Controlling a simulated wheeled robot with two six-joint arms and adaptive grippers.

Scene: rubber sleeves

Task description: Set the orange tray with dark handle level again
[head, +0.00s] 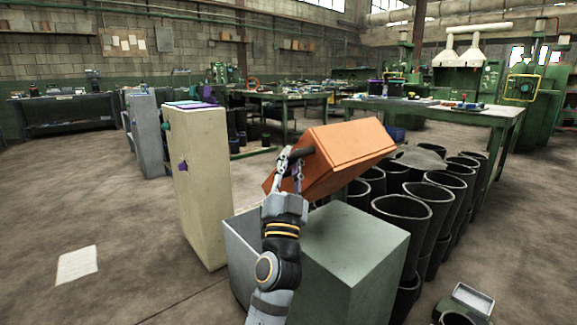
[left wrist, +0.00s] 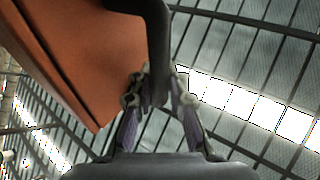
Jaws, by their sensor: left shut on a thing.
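The orange tray (head: 347,158) is box-shaped and hangs tilted in the head view, its right end higher than its left. Its dark handle (head: 301,153) sticks out at the left end. My left gripper (head: 290,165) is at that handle. In the left wrist view the fingers (left wrist: 160,92) are closed around the dark handle (left wrist: 158,40), and the orange tray (left wrist: 85,50) fills the upper left. The tray is above a grey-green box and beside black sleeves. The tray's far side and underside contact are hidden. My right gripper is not in view.
A grey-green box (head: 352,245) stands just below the tray. Several black rubber sleeves (head: 402,208) stand to the right. A tall cream cabinet (head: 201,185) is at left. A paper sheet (head: 77,265) lies on open floor. A small open grey box (head: 472,298) is at lower right.

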